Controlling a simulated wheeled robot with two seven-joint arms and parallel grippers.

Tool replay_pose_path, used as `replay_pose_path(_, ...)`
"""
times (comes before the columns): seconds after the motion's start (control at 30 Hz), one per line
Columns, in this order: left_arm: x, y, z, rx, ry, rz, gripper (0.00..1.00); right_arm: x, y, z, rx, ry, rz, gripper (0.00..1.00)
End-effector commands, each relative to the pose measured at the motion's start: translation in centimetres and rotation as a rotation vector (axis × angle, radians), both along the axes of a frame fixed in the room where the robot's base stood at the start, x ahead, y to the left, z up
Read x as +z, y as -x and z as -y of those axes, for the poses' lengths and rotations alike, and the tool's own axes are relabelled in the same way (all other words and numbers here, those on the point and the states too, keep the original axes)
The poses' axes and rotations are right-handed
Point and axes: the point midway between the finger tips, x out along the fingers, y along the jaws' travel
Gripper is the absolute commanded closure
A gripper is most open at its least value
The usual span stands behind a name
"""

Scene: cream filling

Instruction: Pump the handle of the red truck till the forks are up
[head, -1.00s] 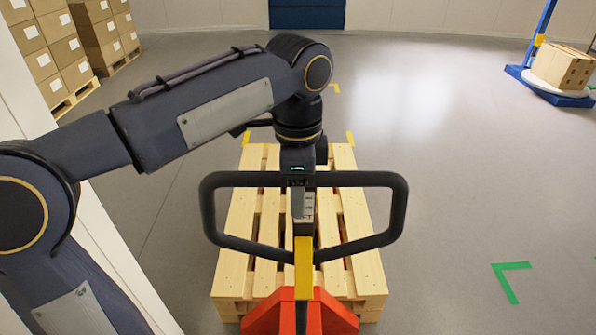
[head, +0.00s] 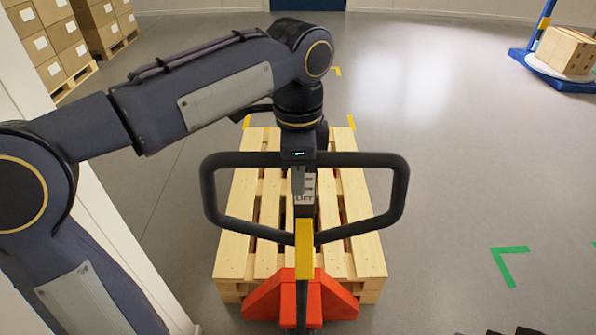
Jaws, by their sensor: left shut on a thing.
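The red truck's base (head: 265,297) shows at the bottom centre, at the near end of the pallet. Its yellow and dark shaft (head: 304,250) rises to a black loop handle (head: 400,195). My left gripper (head: 298,163) reaches down from above and is shut on the middle of the handle's top bar; my wrist hides part of the grip. A grey lever and a label reading LIFT (head: 304,197) sit just below it. The forks are hidden beneath the pallet, so their height cannot be seen. My right gripper cannot be made out.
The wooden pallet (head: 357,200) lies empty beyond the handle. Stacked boxes (head: 60,35) stand back left, beside a white wall panel (head: 120,250). A blue machine (head: 555,83) with boxes stands back right. Floor to the right is clear, with a green corner mark (head: 503,262).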

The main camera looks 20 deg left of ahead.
Motion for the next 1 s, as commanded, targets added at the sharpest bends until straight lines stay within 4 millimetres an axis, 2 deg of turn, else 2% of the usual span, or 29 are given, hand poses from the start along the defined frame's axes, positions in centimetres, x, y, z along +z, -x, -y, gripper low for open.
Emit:
replay_pose_path(0.97,0.03,0.01,0.01,0.0,0.0,0.0,1.0,0.01,0.0,0.0,0.0,0.0,0.0,0.64)
replay_pose_path(1.0,0.03,0.01,0.01,0.0,0.0,0.0,0.76,0.01,0.0,0.0,0.0,0.0,0.0,0.64)
